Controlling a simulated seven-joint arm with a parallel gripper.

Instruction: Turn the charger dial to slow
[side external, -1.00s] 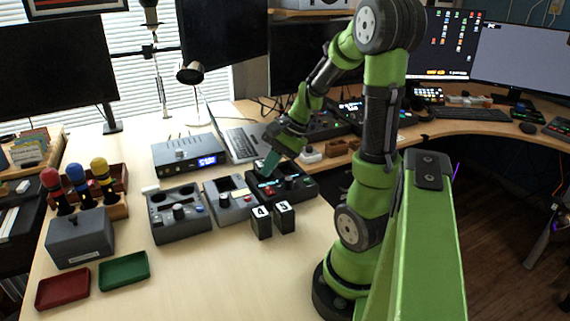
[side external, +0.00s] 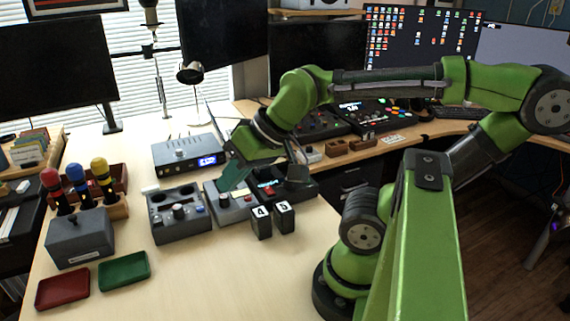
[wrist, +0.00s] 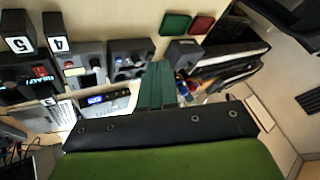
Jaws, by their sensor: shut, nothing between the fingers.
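My gripper (side external: 225,186) is shut and empty, with its teal fingers pointing down over the back of the middle grey control box (side external: 233,214). That box has a knob and a red button; the gripper hides part of it. To its left is a grey box (side external: 164,228) with two recessed bays, a dark knob (side external: 179,211) and a blue button, probably the charger. No setting label is readable. In the wrist view the shut fingers (wrist: 157,85) are beside this box (wrist: 131,47). Whether they touch anything cannot be told.
A dark box with a lit display (side external: 268,184) stands right of the middle box. Number blocks 4 (side external: 261,223) and 5 (side external: 284,218) stand in front. A blue-display unit (side external: 188,152) is behind. Red (side external: 62,288) and green (side external: 123,271) trays lie front left.

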